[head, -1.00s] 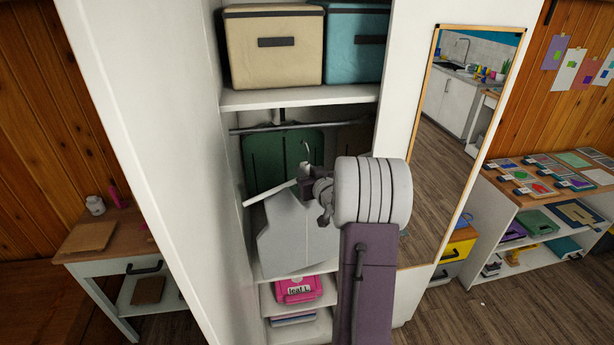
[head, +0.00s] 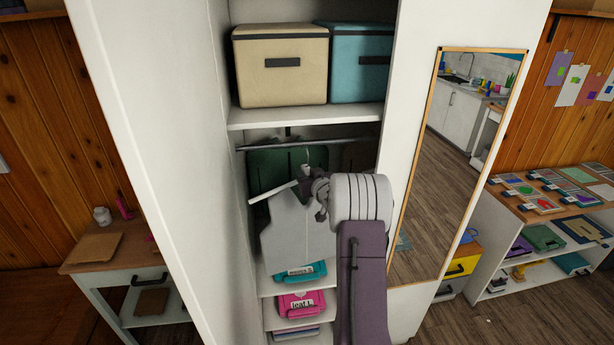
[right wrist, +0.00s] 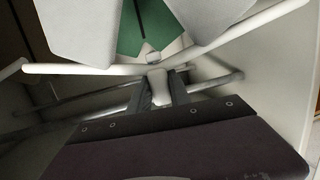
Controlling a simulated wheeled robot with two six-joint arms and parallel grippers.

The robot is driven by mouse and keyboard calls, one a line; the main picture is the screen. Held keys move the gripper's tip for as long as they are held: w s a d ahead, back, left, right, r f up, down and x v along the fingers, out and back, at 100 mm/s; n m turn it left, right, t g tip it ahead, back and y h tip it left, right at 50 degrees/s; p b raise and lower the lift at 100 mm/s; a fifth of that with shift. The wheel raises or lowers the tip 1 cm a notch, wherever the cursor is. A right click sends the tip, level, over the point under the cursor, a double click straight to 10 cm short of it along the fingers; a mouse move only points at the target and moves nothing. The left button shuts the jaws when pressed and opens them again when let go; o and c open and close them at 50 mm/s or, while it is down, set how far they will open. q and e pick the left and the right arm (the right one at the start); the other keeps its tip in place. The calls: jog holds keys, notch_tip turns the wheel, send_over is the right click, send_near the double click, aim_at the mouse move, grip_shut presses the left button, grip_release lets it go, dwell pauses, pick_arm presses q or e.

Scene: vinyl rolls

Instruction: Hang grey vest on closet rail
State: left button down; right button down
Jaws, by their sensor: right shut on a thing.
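The grey vest (head: 295,230) hangs on a white hanger (head: 273,192) inside the open closet. My right gripper (head: 307,176) is shut on the hanger just below its hook (head: 307,158). The hook shows close to the closet rail (head: 345,142), with its top slightly below the rail in the head view; I cannot tell whether they touch. In the right wrist view my fingers (right wrist: 160,88) clasp the middle of the hanger (right wrist: 85,70), and grey vest panels (right wrist: 82,30) show beyond it. My left gripper is out of view.
A shelf with a beige box (head: 282,70) and a blue box (head: 358,62) lies above the rail. A green item (head: 262,165) is behind the vest. The closet's left wall (head: 170,130) is close.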

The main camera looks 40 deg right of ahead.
jog(key=w+d+p, duration=0.5)
jog(key=w+p, duration=0.1)
jog(key=w, duration=0.3)
dwell(0.5)
dwell(1.3)
jog(key=shift+f+b, duration=0.85)
jog(key=shift+f, duration=0.05)
jog(key=shift+s+a+f+b, duration=0.1)
jog(key=shift+f+b, duration=0.25)
jog(key=shift+f, duration=0.15)
jog(key=c, duration=1.1)
grip_release()
